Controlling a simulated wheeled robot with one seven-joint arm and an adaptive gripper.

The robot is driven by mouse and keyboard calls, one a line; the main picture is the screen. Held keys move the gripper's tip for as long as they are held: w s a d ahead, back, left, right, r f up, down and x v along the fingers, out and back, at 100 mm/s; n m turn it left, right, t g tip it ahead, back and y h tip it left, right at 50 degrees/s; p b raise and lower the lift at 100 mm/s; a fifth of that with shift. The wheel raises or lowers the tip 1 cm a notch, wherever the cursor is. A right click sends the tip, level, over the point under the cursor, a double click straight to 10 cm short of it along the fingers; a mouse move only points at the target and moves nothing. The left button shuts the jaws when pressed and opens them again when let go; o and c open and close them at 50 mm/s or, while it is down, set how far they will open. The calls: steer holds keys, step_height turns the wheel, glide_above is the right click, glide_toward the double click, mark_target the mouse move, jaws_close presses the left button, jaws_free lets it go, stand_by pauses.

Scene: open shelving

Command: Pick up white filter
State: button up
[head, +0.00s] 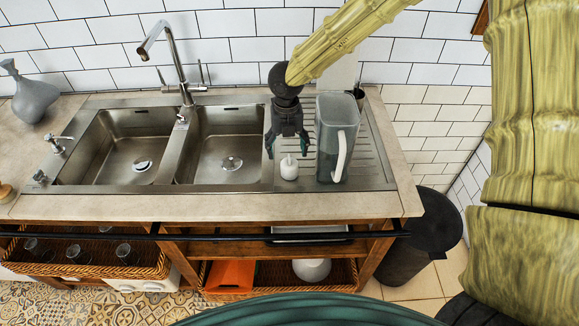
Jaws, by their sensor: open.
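The white filter (289,170) is a small white, rounded piece with a narrow top. It stands upright on the ribbed steel drainboard, right of the double sink. My gripper (287,150) is open and points down over it, with one finger to each side of its top. I cannot tell whether the fingers touch it. The filter's lower body is in plain view below the fingertips.
A grey pitcher (337,130) with a white handle stands close to the right of the filter. The sink basins (232,145) and faucet (165,45) are to the left. A grey vase (33,98) stands at far left. A tiled wall (230,50) rises behind.

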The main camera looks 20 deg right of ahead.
mark_target(290, 161)
steer(key=shift+s+d+f+p, duration=0.15)
steer(key=shift+f+p, duration=0.25)
steer(key=shift+f, duration=0.55)
steer(key=shift+s+f+p, duration=0.1)
steer(key=shift+f+p, duration=0.25)
steer(key=shift+f, duration=0.55)
steer(key=shift+s+d+f+p, duration=0.15)
steer(key=shift+f+p, duration=0.25)
steer(key=shift+f, duration=0.55)
steer(key=c, duration=1.2)
